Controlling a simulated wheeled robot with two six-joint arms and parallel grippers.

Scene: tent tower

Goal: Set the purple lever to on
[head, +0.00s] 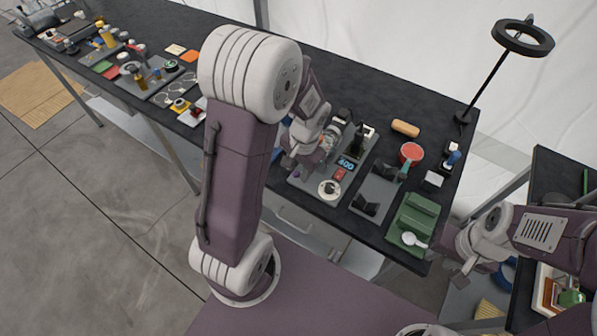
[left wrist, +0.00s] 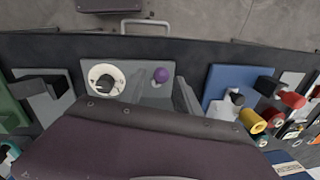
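The purple lever's round knob (left wrist: 161,75) shows in the left wrist view on a grey panel (left wrist: 152,96). In the head view a small purple spot of it (head: 297,173) shows beside my left gripper (head: 291,161). In the left wrist view my left gripper (left wrist: 161,93) has two grey fingers apart, one on each side below the knob, with nothing held between them. My wrist housing hides the lower part of the panel. My right gripper (head: 463,272) is at the right of the head view, away from the lever; its fingers are too small to judge.
A white dial (head: 329,188) and a blue numeric display (head: 346,163) sit close to the lever. A green tray with a white spoon (head: 413,239) lies at the bench's right end. A black ring lamp (head: 522,38) stands behind. Many small items crowd the bench's left.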

